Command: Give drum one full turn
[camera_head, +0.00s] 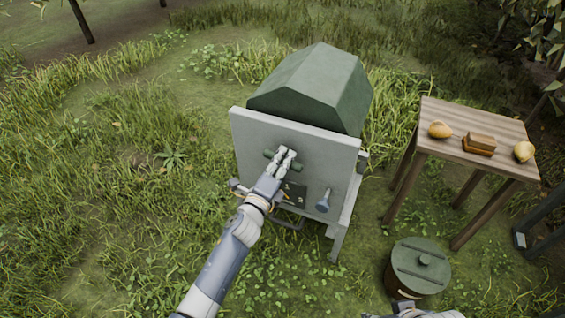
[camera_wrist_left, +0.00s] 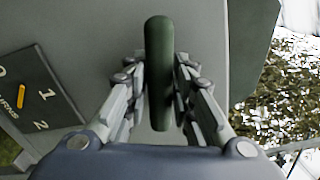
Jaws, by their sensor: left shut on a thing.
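The drum (camera_head: 318,82) is a dark green faceted body behind a grey upright panel (camera_head: 250,130) on a stand. A green bar-shaped handle (camera_head: 270,154) sticks out from the panel's front. My left gripper (camera_head: 284,156) is at the handle with its fingers on both sides of it, shut on it. In the left wrist view the handle (camera_wrist_left: 158,70) stands upright between the fingers. A dark turns dial (camera_wrist_left: 32,92) with an orange pointer is beside it, with the figure 2 readable.
A blue-grey knob or lever (camera_head: 323,201) sits on the panel's lower right. Grass is open at left.

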